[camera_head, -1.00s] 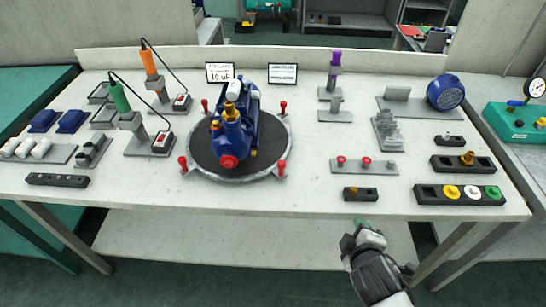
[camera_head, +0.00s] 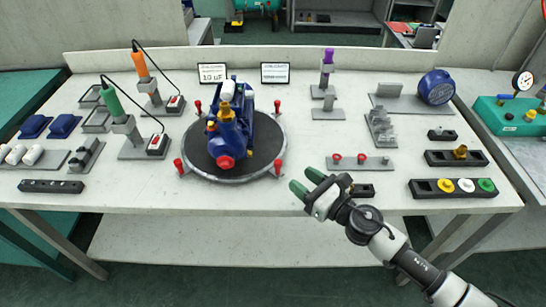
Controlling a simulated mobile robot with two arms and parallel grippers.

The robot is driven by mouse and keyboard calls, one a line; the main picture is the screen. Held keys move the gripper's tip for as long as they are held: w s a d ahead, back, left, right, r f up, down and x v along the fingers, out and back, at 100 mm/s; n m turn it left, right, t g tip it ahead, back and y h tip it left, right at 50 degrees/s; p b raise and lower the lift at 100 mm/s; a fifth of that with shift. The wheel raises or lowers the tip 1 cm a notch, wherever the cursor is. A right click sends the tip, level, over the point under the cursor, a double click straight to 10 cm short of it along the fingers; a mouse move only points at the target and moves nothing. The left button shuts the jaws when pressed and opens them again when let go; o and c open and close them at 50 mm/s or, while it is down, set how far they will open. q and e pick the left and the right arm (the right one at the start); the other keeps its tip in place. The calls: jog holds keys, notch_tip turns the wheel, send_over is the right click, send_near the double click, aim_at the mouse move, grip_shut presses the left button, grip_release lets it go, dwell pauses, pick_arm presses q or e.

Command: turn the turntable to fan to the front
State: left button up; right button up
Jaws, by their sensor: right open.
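The round turntable (camera_head: 201,170) with a black top and grey rim sits near the middle of the bench. Several red-topped posts stand around its edge. A blue pump (camera_head: 232,137) with a brass fitting and a red cap stands on it, with the red cap facing the front. My right gripper (camera_head: 304,188) is open and empty. It is in front and to the right of the turntable, apart from it, with its green fingertips over the bench's front part. My left gripper is not in view. The fan (camera_head: 437,87), possibly the blue round part, stands on a grey plate at the far right.
Green and orange tools (camera_head: 112,104) stand in holders left of the turntable. Two small signs (camera_head: 275,73) stand behind it. A grey plate with red knobs (camera_head: 361,162) and a black tray with coloured caps (camera_head: 452,188) lie on the right.

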aim_at(281, 164)
jog(key=x, duration=1)
jog(key=shift+w+a, duration=0.15)
jog(key=shift+a, duration=0.1)
grip_shut()
